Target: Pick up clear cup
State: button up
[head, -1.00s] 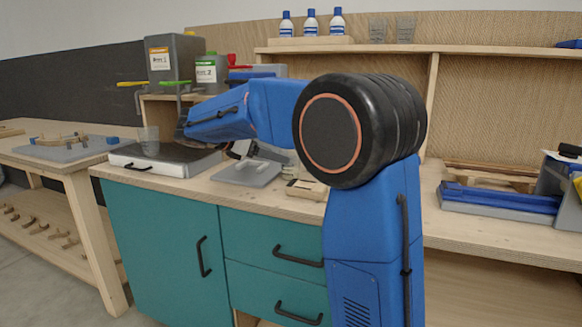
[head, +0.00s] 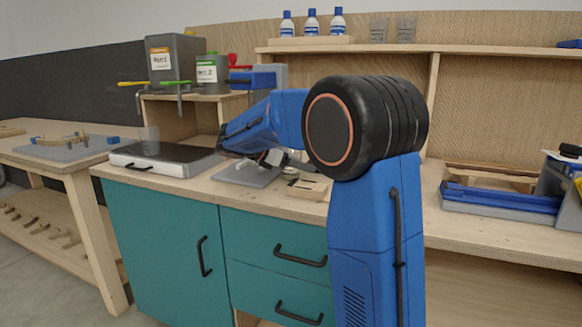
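A clear cup (head: 149,141) stands upright on the left part of the dark-topped flat box (head: 170,154) on the counter. Two more clear cups, one (head: 378,30) beside the other (head: 406,28), stand on the high shelf at the back. My blue arm reaches left over the counter, its end to the right of the cup on the box and apart from it. My gripper's fingers are hidden behind the arm or too small to make out.
Paint containers (head: 175,58) with clamps stand on a small wooden stand behind the box. A grey plate (head: 246,173) lies right of the box. A workbench (head: 60,165) stands at left. Blue trays (head: 500,198) lie at right. White-and-blue bottles (head: 311,22) stand on the shelf.

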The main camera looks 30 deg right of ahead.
jog(key=shift+d+f, duration=0.2)
jog(key=shift+d, duration=0.2)
jog(key=c, duration=0.9)
jog(key=shift+r, duration=0.1)
